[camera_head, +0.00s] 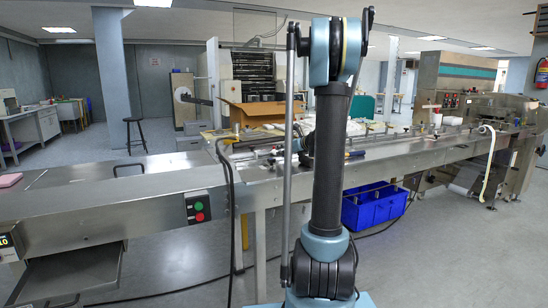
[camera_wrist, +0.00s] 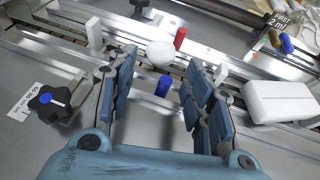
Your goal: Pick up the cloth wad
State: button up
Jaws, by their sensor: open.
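A white, rounded, faintly ribbed lump (camera_wrist: 160,53), which looks like the cloth wad, lies on the metal machine bed in the wrist view. My gripper (camera_wrist: 160,76) is open, its blue fingers spread wide. The lump shows between and just beyond the fingertips, and nothing is held. I cannot tell the exact height of the fingers above the bed. In the head view my arm covers the middle of the picture; the gripper and the wad cannot be made out there.
Near the lump are a red piece (camera_wrist: 180,39), a blue piece (camera_wrist: 163,86) and a white block (camera_wrist: 94,32). A cardboard box (camera_head: 255,112) stands behind the conveyor; a blue crate (camera_head: 375,207) is below.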

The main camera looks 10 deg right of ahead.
aim_at(275, 153)
jog(key=shift+x, duration=3.45)
jog(key=shift+d, duration=0.1)
jog(key=c, duration=0.5)
